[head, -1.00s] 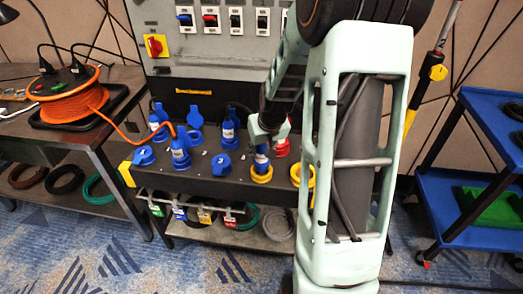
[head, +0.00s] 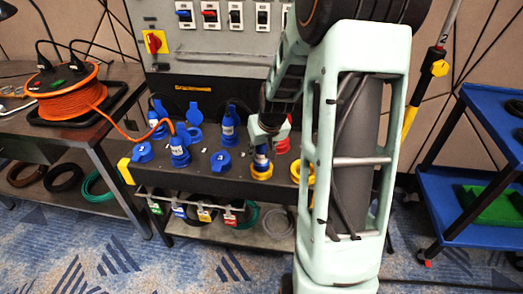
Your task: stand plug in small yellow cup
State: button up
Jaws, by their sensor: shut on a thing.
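In the head view, my gripper (head: 263,146) hangs over the right part of the dark bench, partly hidden by my own arm. It is shut on the top of a blue plug with a pale band (head: 261,161). The plug is upright. Its lower end is at the mouth of a small yellow cup (head: 262,174); I cannot tell whether it rests on the bottom. A second yellow cup (head: 296,172) stands to the right, partly behind my arm.
Several blue plugs and sockets (head: 180,152) stand to the left on the dark bench (head: 195,179). A red connector (head: 283,144) is close to my gripper on the right. An orange cable reel (head: 72,98) is on the left table. A blue cart (head: 475,170) stands at right.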

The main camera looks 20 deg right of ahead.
jog(key=shift+f+b, duration=0.5)
jog(key=shift+f, duration=0.25)
jog(key=o, duration=1.8)
jog(key=shift+r, duration=0.15)
jog(key=shift+r+p, duration=2.2)
jog(key=shift+r, duration=0.75)
